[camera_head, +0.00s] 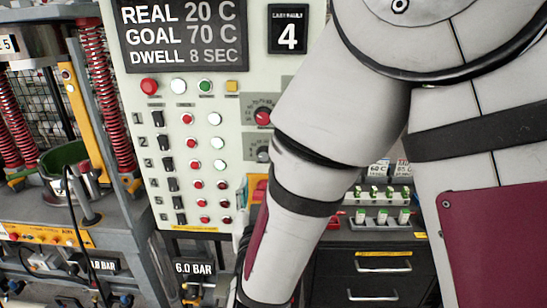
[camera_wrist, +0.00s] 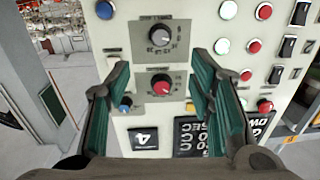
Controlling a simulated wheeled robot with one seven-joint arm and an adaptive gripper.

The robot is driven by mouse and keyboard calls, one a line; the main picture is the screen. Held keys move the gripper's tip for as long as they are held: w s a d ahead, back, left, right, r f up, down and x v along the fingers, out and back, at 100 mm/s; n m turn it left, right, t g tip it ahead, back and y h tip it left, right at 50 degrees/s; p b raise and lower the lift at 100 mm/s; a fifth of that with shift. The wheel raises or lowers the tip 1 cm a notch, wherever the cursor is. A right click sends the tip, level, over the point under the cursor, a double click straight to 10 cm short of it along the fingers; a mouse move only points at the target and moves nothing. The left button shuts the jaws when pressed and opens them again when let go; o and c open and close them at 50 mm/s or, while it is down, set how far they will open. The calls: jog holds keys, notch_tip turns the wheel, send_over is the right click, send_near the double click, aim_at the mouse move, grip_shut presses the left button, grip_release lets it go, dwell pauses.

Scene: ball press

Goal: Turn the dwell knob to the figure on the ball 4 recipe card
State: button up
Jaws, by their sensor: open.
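The control panel (camera_head: 185,100) has two dial knobs at its right side: a red-centred knob (camera_head: 263,117) above a grey knob (camera_head: 263,152). Their labels are too small to read. The display (camera_head: 182,35) reads REAL 20 C, GOAL 70 C, DWELL 8 SEC. A black sign (camera_head: 288,32) beside it shows 4. In the upside-down wrist view, my gripper (camera_wrist: 160,78) is open and empty. Its fingers stand either side of the red knob (camera_wrist: 161,86), apart from it. The grey knob (camera_wrist: 160,36) lies beyond.
Buttons and switches (camera_head: 165,163) fill the panel's left side. A blue knob (camera_wrist: 125,103) is near my left finger. Small white cards (camera_head: 403,168), one partly readable, stand behind a rack on the right, partly hidden by my arm. A press with red springs (camera_head: 108,100) stands left.

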jog(key=w+b, duration=0.2)
jog(key=w, duration=1.1)
jog(key=shift+w+a+b, duration=0.1)
jog(key=shift+w+b, duration=0.3)
grip_shut()
